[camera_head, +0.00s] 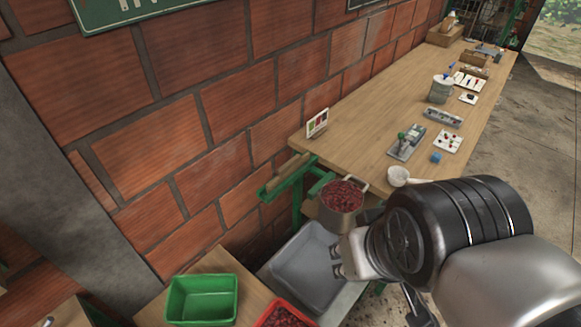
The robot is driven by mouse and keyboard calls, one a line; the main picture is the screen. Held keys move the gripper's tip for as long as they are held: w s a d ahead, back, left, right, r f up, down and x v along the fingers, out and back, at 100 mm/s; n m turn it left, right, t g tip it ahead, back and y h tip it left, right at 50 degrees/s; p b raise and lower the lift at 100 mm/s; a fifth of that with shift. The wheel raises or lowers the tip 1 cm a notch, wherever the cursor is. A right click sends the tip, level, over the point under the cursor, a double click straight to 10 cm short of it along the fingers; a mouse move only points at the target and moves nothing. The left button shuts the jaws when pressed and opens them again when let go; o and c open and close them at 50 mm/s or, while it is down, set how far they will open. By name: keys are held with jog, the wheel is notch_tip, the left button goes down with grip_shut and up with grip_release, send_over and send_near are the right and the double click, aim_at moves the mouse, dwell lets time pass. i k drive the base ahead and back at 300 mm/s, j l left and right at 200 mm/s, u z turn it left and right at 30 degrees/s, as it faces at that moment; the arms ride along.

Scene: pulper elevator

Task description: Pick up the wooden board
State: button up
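A narrow wooden board (289,173) lies on a green metal bracket (268,191) against the brick wall, just off the left end of the long table. It is the piece that best fits the wooden board, though it is small in view. My gripper (335,262) is in the lower middle, over the right side of a grey basin. Its two small fingertips show a gap and look open, with nothing visible between them. The gripper is apart from the board, below and to the right of it in the picture. My arm hides the floor and part of the table's near end.
A pot of red cherries (342,194) stands between the board and my gripper. The grey basin (311,262) lies below. A green crate (201,298) and red crate (284,312) are at the front. The long table (365,120) carries a card, white bowl and small tools.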

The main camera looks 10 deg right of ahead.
aim_at(292, 165)
jog(key=k, duration=0.6)
jog(key=l+u, duration=0.15)
jog(key=u, duration=1.45)
jog(key=l+u, duration=0.1)
jog(key=l, duration=2.95)
